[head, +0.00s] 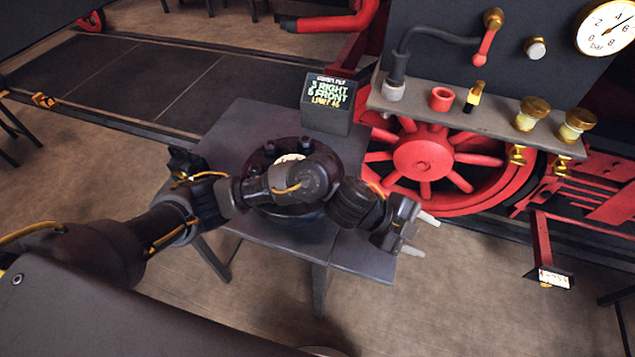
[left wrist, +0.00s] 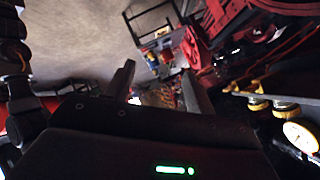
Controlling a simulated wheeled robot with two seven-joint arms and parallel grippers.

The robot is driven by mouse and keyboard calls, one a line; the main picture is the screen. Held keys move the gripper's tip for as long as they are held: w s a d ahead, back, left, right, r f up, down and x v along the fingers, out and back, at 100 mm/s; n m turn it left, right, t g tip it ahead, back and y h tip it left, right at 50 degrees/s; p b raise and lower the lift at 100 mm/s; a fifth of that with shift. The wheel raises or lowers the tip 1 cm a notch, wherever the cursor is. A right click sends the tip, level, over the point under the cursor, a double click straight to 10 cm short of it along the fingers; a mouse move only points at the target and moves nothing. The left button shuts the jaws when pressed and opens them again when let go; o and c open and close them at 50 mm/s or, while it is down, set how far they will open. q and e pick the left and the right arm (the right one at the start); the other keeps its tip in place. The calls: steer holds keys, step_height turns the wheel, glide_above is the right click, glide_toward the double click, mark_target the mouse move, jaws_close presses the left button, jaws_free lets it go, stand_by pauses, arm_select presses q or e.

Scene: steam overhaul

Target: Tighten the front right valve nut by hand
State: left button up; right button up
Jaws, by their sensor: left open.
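A dark round valve part (head: 262,160) with upright studs or nuts around its rim sits on the grey table (head: 245,125). Two studs show at its far side. My left forearm crosses over its near half, so the front right nut is hidden. My left gripper (head: 421,235) is open and empty, past the table's right edge and apart from the valve part. Its two pale fingers point right. They also show in the left wrist view (left wrist: 160,90), with nothing between them. My right gripper is not in view.
To the right, a shelf (head: 455,118) carries a red ring (head: 441,98) and brass fittings (head: 532,112). A red spoked wheel (head: 425,155) stands behind. A gauge (head: 605,27) hangs upper right.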

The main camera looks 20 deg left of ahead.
arm_select(q)
steer(key=w+a+r+m+g+y, duration=0.15)
steer(key=w+a+y, duration=0.25)
steer(key=a, duration=0.5)
steer(key=w+a+r+y, duration=0.2)
steer(key=w+a+y, duration=0.1)
steer(key=a, duration=0.5)
steer(key=w+a+r+g+y, duration=0.15)
steer(key=w+a+y, duration=0.25)
steer(key=a, duration=0.5)
steer(key=shift+t, duration=0.3)
steer(key=f+p, duration=0.1)
steer(key=f, duration=0.2)
steer(key=f+p, duration=0.1)
steer(key=f, duration=0.2)
steer(key=f+p, duration=0.2)
steer(key=f, duration=0.2)
steer(key=shift+w+d, duration=0.1)
steer(key=shift+d, duration=0.15)
steer(key=shift+f, duration=0.45)
steer(key=c, duration=1)
